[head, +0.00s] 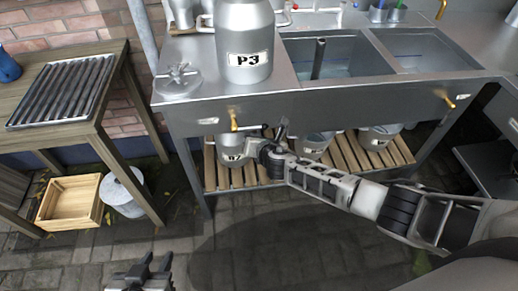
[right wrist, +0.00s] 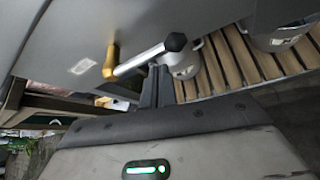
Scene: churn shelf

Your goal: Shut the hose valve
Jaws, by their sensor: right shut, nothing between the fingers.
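A brass fitting (head: 233,119) sits on the front face of the steel sink bench. In the right wrist view the brass fitting (right wrist: 110,62) has a pale lever (right wrist: 140,58) running sideways from it to a dark knob (right wrist: 175,42). I take this to be the hose valve. My right gripper (head: 281,130) is just below the bench front, beside the lever's free end. In the right wrist view its fingers (right wrist: 158,82) are shut and empty, close to the lever; contact cannot be told. My left gripper (head: 155,262) is low at the bottom edge, partly cut off, away from the bench.
A second brass fitting (head: 449,101) is further right on the bench front. A can marked P3 (head: 245,45) stands on top beside the sink basins. Several cans stand on the slatted lower shelf (head: 348,152). A wooden table (head: 85,132) and wooden crate (head: 70,203) are left.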

